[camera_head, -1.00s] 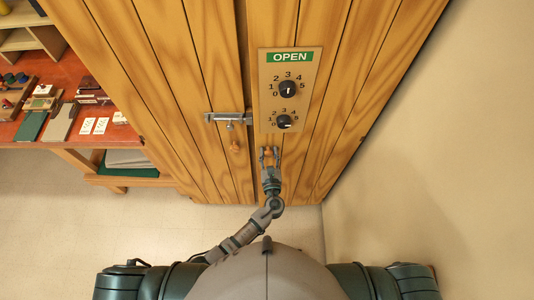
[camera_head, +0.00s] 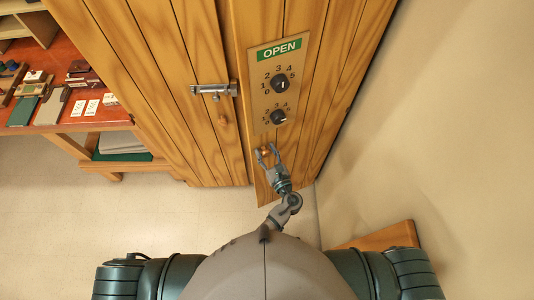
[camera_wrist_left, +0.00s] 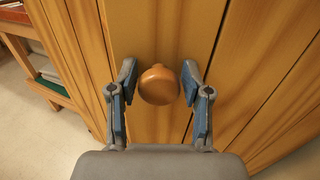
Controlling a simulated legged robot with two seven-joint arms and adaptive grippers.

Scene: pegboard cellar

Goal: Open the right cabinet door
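The right cabinet door (camera_head: 312,110) is wooden and stands slightly ajar, its lower left corner jutting out past the left door (camera_head: 185,130). It carries a panel with a green OPEN sign (camera_head: 279,50) and two dark dials. Its round wooden knob (camera_head: 264,153) sits below the panel; in the left wrist view the knob (camera_wrist_left: 158,85) lies between the fingers. My left gripper (camera_head: 267,152) is closed around the knob, with a fingertip at each side (camera_wrist_left: 159,84). My right gripper is not in view.
A red-topped bench (camera_head: 105,118) with small items stands at the left. A plain wall (camera_head: 430,130) is close on the right, with a wooden board (camera_head: 380,237) at its foot.

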